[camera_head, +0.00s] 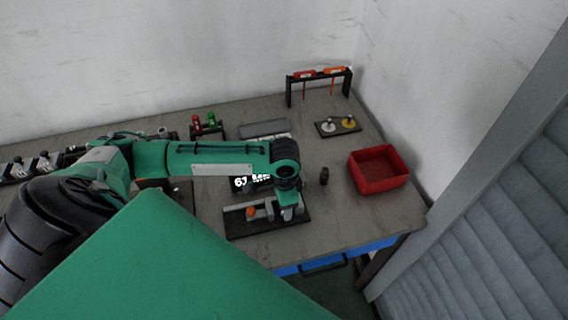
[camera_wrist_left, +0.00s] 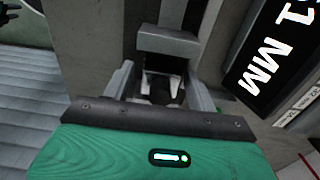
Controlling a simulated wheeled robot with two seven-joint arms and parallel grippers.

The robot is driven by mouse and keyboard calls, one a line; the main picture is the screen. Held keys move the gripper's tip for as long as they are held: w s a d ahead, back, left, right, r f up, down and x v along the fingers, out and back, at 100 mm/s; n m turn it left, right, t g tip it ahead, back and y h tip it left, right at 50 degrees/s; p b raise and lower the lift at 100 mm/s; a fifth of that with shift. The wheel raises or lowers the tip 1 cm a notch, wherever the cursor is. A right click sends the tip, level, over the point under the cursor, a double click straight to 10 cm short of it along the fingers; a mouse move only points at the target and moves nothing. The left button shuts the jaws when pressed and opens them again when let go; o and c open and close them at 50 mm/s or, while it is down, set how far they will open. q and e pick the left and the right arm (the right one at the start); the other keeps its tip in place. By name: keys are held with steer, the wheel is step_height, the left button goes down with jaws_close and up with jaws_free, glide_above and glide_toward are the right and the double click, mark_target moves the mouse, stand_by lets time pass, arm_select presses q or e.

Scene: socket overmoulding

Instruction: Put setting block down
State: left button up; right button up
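My left gripper (camera_head: 287,208) is over the right part of a black-based fixture (camera_head: 240,232) with a grey rail and an orange knob (camera_head: 250,212). In the left wrist view, a grey block (camera_wrist_left: 168,42), which seems to be the setting block, lies just ahead of my left gripper (camera_wrist_left: 160,72), roughly between its two grey fingers. Whether the fingers touch or grip the block is unclear. In the head view the block is mostly hidden by the gripper. My right gripper does not show clearly in either view.
A black "61 MM" display (camera_wrist_left: 270,50) stands close beside the left gripper. Behind are a two-knob plate (camera_head: 338,127), a tool rack (camera_head: 319,76) and a red-green stand (camera_head: 206,127).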

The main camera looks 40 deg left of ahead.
arm_select(q)
step_height(320, 180, up, 12)
steer(key=shift+r+b, duration=0.15)
steer(key=shift+b, duration=0.6)
stand_by(0.4)
